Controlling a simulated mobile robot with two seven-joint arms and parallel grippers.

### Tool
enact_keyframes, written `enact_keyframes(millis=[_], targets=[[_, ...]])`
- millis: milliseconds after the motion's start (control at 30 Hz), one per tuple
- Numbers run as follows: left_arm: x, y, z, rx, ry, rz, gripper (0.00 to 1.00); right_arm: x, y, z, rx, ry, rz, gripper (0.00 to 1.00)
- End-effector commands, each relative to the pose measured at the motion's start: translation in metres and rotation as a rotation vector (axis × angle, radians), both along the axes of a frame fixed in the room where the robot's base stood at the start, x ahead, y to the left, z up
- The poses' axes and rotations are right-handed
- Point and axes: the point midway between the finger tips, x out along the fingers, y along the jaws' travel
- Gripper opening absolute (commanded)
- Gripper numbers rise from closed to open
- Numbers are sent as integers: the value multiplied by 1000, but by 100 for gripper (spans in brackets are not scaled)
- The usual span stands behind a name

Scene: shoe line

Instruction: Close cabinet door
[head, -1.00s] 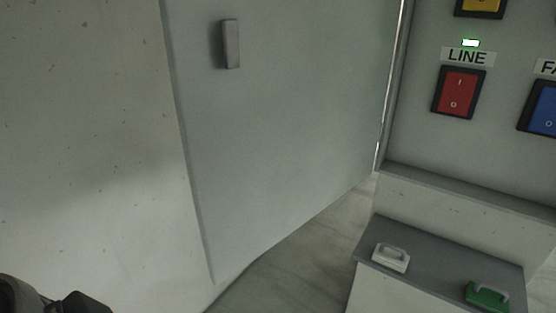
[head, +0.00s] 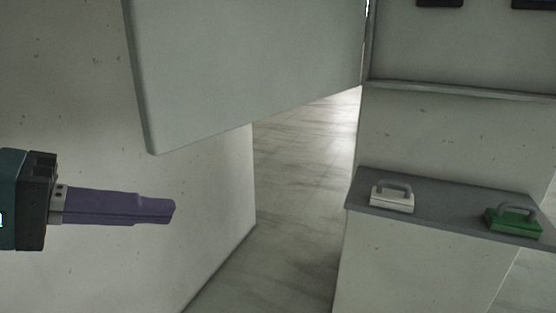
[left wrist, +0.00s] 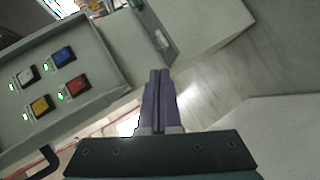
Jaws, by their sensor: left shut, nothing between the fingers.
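The cabinet door (head: 240,60) is a grey panel, swung open from its hinge at the cabinet's left edge. Its lower part shows at the top of the head view, and its handle is out of the picture. My left gripper (head: 172,211) is at the left of the head view, below the door's lower left corner and apart from it. Its purple fingers are together and empty, and they also show in the left wrist view (left wrist: 160,75). The cabinet (left wrist: 55,85) shows in the left wrist view with its lit coloured switches. My right gripper is not in view.
A grey-topped ledge (head: 445,212) stands below the cabinet, with a white handled block (head: 392,200) and a green handled block (head: 513,222) on it. A pale wall (head: 80,120) is behind my left gripper. The floor (head: 300,180) between wall and ledge is clear.

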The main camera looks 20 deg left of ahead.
Motion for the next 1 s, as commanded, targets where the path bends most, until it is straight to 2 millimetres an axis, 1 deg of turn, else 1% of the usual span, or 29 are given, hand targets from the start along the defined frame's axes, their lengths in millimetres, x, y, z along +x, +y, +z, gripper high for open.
enact_keyframes(millis=[33, 100, 200, 300, 367, 467, 533, 700, 900, 933, 1000], targets=[[14, 16, 23, -103, -34, 52, 0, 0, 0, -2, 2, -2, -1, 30], [28, 36, 56, -245, -78, 113, 0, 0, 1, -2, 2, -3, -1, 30], [38, 57, 89, -391, -122, 166, 0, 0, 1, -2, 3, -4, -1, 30], [42, 68, 107, -464, -146, 188, 0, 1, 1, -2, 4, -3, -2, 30], [45, 69, 111, -481, -150, 192, 0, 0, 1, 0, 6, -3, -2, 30], [54, 63, 113, -485, -150, 191, 0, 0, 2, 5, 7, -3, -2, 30], [63, 56, 114, -484, -150, 189, 0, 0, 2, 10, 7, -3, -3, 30], [94, 35, 115, -486, -149, 188, 0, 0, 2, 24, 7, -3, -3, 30], [128, 12, 113, -481, -148, 188, 0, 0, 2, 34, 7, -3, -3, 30], [124, 6, 115, -480, -144, 187, 0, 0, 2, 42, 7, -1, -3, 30], [119, -5, 114, -480, -144, 187, 0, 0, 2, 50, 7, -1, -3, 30]])
